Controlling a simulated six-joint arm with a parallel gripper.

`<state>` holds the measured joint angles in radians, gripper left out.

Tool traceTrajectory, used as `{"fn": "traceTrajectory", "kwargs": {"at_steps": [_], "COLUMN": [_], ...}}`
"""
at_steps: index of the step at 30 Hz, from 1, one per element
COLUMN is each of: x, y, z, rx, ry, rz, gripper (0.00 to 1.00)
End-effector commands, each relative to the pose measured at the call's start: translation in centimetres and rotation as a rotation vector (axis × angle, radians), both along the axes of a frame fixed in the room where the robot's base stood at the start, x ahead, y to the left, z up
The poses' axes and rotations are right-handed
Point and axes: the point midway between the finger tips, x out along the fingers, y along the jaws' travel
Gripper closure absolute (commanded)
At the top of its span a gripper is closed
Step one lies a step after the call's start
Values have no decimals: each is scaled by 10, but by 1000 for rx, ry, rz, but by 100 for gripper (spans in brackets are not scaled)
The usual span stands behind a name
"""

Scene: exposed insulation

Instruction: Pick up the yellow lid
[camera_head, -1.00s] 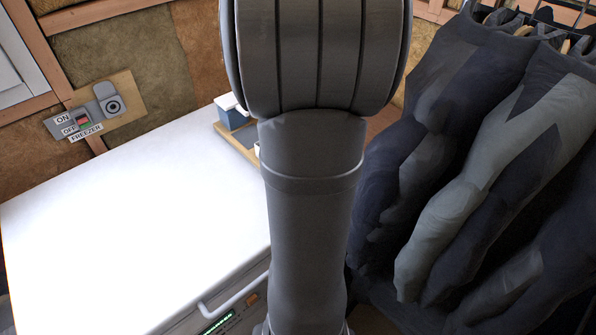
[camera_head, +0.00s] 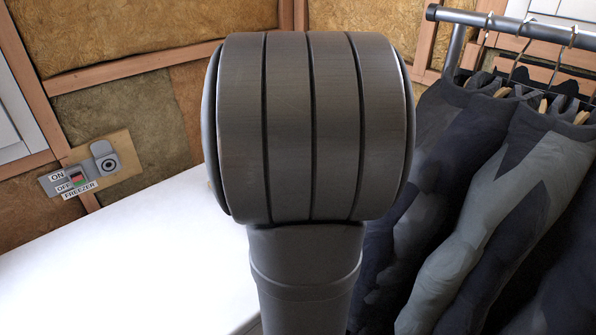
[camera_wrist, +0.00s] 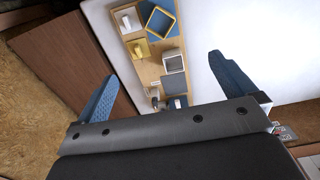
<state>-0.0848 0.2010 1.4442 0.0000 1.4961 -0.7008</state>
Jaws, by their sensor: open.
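In the wrist view, a small yellow piece (camera_wrist: 138,48) lies on a wooden board (camera_wrist: 148,72), with a pale part by it. It may be the yellow lid, but it is too small to be sure. A blue square tray with a yellow rim (camera_wrist: 149,20) is at the board's far end. My gripper (camera_wrist: 162,68) is open and empty, its two blue fingers spread wide with the board showing between and beyond them, apparently well apart from the items. In the head view my arm hides the board and the gripper.
The white freezer top (camera_head: 130,255) is largely clear. Dark clothes (camera_head: 480,210) hang from a rail (camera_head: 510,25) at the right.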

Motion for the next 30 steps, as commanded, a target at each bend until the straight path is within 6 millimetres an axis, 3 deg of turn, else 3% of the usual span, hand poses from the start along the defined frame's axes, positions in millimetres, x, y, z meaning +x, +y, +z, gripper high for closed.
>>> {"fn": "traceTrajectory", "kwargs": {"at_steps": [5, 12, 15, 24, 30], "x": [0, 0, 0, 5, 50], "y": [0, 0, 0, 0, -4], "z": [0, 0, 0, -3, -28], "rx": [0, 0, 0, -1, -1], "ry": [0, 0, 0, 2, 6], "rz": [0, 0, 0, 0, -2], "gripper": [0, 47, 62, 62, 62]}}
